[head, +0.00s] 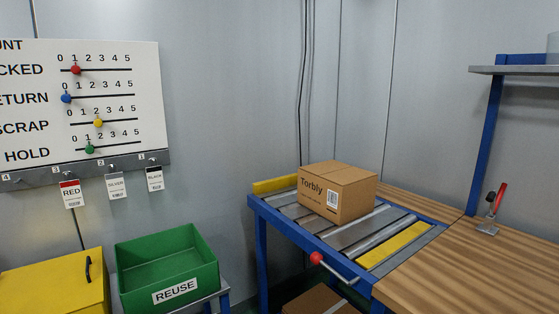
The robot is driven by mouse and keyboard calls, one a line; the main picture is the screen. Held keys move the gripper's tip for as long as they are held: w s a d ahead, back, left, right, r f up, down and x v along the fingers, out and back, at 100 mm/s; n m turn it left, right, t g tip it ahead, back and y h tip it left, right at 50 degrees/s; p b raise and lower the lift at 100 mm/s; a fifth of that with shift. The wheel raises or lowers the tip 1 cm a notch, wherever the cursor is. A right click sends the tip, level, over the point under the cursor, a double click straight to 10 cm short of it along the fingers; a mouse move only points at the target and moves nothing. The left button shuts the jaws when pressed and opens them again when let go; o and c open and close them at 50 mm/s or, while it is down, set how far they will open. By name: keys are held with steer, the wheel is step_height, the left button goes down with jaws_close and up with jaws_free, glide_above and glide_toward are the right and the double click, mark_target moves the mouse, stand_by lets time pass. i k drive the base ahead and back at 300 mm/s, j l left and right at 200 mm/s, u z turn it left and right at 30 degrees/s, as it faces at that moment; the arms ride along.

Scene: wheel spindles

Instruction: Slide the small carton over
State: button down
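A small brown carton (338,192) marked "Torbly" with a white barcode label stands upright on a roller table (340,238) with a blue frame. It sits toward the back of the rollers, near the wall. A yellow strip (275,185) lies at the far left end of the table and another yellow strip (394,243) crosses the rollers to the right of the carton. Another brown box (318,300) shows in part below the table. My gripper is not in view.
A wooden bench (470,260) adjoins the roller table on the right and carries a red-handled clamp (494,205). A lever with a red knob (316,258) sticks out at the table's front. A green REUSE bin (168,266) and yellow box (50,285) stand left.

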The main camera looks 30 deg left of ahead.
mark_target(339, 205)
steer(key=i+l+u, duration=0.2)
steer(key=i+u, duration=0.2)
steer(key=i+l+u, duration=0.3)
steer(key=u, duration=0.15)
steer(key=i+l, duration=0.05)
